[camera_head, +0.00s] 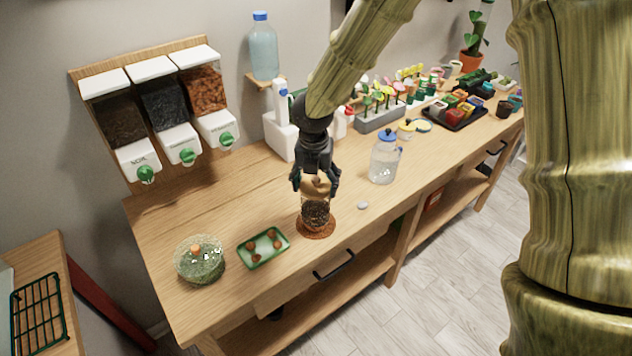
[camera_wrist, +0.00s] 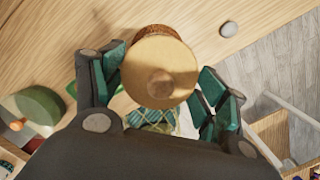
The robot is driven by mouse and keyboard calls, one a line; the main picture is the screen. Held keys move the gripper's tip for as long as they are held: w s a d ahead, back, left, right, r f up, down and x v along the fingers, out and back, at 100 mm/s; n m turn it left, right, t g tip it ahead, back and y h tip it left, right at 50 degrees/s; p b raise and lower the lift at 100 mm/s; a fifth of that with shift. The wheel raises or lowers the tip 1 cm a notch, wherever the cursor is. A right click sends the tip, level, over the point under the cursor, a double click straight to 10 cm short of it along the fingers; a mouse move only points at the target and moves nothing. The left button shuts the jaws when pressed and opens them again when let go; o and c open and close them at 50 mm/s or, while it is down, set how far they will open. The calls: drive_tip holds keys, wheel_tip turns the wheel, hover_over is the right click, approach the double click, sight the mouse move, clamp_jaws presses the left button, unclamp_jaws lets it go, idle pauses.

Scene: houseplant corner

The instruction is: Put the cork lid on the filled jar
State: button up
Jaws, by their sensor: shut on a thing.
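The filled jar (camera_head: 315,215) stands upright on a round brown coaster (camera_head: 330,233) near the bench's front edge, with dark contents showing through its glass. The round tan cork lid (camera_head: 317,187) is between my gripper's fingers (camera_head: 316,186), directly over the jar's mouth. I cannot tell whether it touches the rim. In the wrist view the cork lid (camera_wrist: 158,58) shows from above with its small knob, between the green-padded fingers of my gripper (camera_wrist: 164,88). The lid hides most of the jar there.
A green tray (camera_head: 263,248) with small brown pieces and a glass terrarium (camera_head: 199,261) stand to the left. A grey pebble (camera_head: 363,205) and a blue-lidded water jar (camera_head: 384,158) are to the right. Wall dispensers (camera_head: 165,110) hang at back left.

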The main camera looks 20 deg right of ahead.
idle(0.4)
drive_tip(key=o, duration=0.9)
drive_tip(key=shift+o, duration=0.3)
drive_tip(key=shift+r+p, duration=2.7)
drive_tip(key=shift+r, duration=0.8)
clamp_jaws()
drive_tip(key=shift+f+b, duration=1.4)
drive_tip(key=shift+f, duration=0.7)
